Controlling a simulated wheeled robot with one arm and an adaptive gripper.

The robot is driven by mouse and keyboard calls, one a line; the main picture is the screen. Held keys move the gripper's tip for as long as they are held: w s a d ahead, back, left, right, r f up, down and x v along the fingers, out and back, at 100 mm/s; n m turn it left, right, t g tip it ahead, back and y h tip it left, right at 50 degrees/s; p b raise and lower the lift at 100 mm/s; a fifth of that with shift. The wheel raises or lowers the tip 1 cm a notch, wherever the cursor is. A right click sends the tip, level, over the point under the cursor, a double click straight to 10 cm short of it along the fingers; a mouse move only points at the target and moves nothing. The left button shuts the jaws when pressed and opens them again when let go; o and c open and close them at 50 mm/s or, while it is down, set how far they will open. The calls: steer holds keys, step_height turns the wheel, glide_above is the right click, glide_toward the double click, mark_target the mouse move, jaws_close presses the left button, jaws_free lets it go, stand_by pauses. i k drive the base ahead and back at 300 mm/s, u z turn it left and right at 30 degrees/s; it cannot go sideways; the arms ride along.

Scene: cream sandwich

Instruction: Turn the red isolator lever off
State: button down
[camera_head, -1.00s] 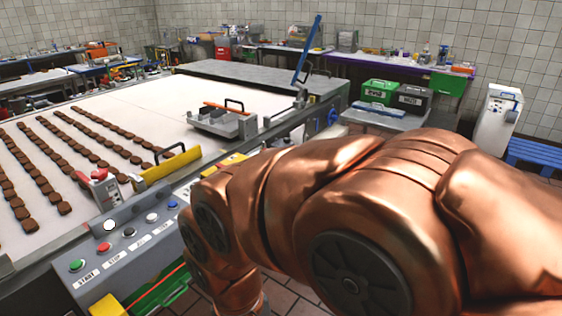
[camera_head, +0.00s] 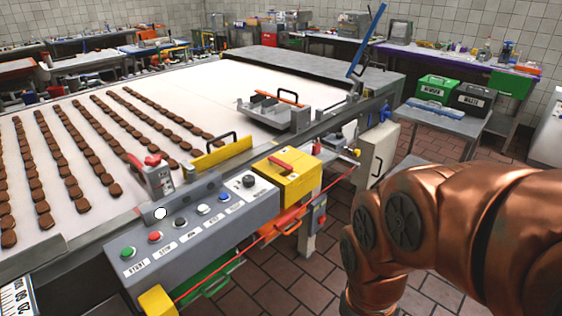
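A yellow box (camera_head: 293,184) sits on the near side of the conveyor machine, at the right end of the grey control panel. A red lever (camera_head: 281,163) lies across its top; it looks like the isolator lever, but I cannot tell which position it is set to. My copper-coloured arm fills the lower right of the view, to the right of the box and apart from it. My gripper is not in view, so its state does not show.
The control panel (camera_head: 195,230) has several coloured buttons. A red pull cord (camera_head: 222,270) runs along the machine's front. A grey tool with a red top (camera_head: 155,175) stands behind the panel. Brown tiled floor (camera_head: 290,280) is open between machine and arm.

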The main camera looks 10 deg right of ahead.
mark_target(272, 159)
steer(key=u, duration=0.05)
steer(key=k, duration=0.35)
steer(key=u, duration=1)
steer(key=i, duration=1.25)
steer(key=z, duration=0.95)
